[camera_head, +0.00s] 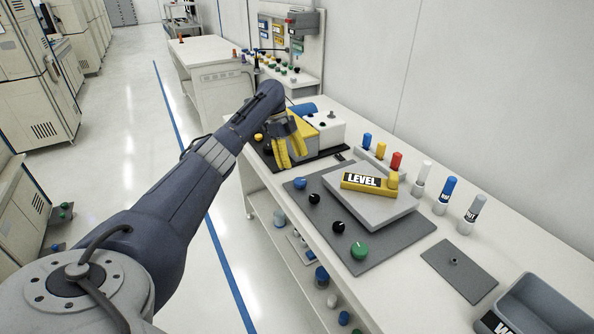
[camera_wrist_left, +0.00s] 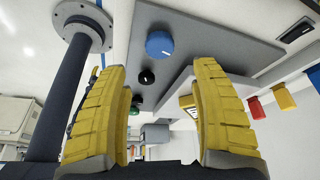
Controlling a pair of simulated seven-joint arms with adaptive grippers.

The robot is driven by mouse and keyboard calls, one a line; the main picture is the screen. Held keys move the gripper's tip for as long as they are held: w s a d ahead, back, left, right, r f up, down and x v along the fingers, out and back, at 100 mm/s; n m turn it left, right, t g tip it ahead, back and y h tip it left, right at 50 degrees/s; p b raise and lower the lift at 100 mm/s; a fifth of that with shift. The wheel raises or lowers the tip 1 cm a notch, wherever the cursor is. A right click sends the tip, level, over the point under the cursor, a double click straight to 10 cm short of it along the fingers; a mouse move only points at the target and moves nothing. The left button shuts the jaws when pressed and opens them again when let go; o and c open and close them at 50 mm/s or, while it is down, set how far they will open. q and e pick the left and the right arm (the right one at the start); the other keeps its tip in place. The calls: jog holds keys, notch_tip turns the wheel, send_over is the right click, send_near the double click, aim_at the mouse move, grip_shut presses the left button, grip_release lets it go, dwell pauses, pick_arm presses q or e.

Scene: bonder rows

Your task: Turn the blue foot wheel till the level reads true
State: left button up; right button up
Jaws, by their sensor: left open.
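The blue foot wheel (camera_head: 300,183) stands on the grey base plate (camera_head: 398,238), at its left corner near the bench edge. It also shows in the left wrist view (camera_wrist_left: 159,44), beyond the fingertips and roughly between them. The yellow level (camera_head: 368,184), marked LEVEL, lies on a raised light-grey slab (camera_head: 375,210). Its reading is too small to make out. My left gripper (camera_head: 293,160) has yellow fingers spread wide and empty, just behind the blue wheel and apart from it. The fingers also show in the left wrist view (camera_wrist_left: 160,70). My right gripper is out of view.
Two black knobs (camera_head: 338,227) and a green wheel (camera_head: 359,250) share the plate with the blue wheel. Coloured and labelled cylinders (camera_head: 447,190) line the bench's back. A yellow-and-white device (camera_head: 325,128) stands near my gripper. A grey bin (camera_head: 540,305) is at lower right.

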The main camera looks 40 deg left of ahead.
pick_arm(q)
jog(key=shift+v, duration=1.2)
